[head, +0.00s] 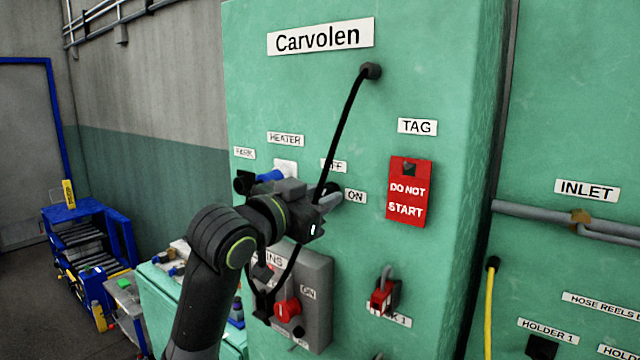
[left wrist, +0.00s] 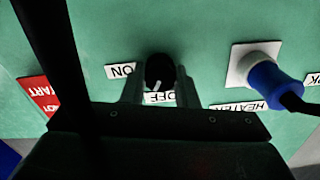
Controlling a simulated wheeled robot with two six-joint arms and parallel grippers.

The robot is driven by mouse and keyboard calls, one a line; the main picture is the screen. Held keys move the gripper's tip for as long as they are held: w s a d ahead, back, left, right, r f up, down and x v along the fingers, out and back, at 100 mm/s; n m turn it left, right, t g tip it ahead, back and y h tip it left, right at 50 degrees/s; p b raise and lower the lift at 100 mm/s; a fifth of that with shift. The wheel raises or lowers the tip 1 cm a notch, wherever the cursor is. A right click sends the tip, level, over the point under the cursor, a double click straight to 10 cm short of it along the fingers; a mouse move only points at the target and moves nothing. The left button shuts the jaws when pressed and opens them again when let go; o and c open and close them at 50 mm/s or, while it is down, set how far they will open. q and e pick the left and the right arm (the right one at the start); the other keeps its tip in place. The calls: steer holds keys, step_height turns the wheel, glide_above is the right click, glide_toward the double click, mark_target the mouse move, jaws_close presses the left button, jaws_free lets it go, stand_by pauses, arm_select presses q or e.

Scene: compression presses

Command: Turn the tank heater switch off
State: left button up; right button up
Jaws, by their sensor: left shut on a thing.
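The tank heater switch is a black round knob (head: 334,188) on the green cabinet, beside the OFF label (head: 338,166) and the ON label (head: 355,196). My left gripper (head: 326,202) is at the knob and partly hides it. In the left wrist view, its two fingers (left wrist: 158,88) are shut on the knob (left wrist: 160,68), one on each side. A pale mark on the knob lies on the side towards the OFF label (left wrist: 166,98); the ON label (left wrist: 121,70) is off to the left there. My right gripper does not show.
A black cable (head: 345,120) hangs from the cabinet close across my left gripper. A blue plug (head: 270,176) sits in a white socket left of it. Below is a grey mains box (head: 318,275) with a red knob (head: 287,309). A red DO NOT START tag (head: 408,192) hangs to the right.

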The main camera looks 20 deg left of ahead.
arm_select(q)
steer(key=n+p, duration=0.4)
steer(key=shift+r+n, duration=0.15)
steer(key=shift+n, duration=0.25)
steer(key=shift+n+p, duration=0.55)
steer(key=shift+n, duration=0.05)
steer(key=o, duration=1)
steer(key=shift+s, duration=0.1)
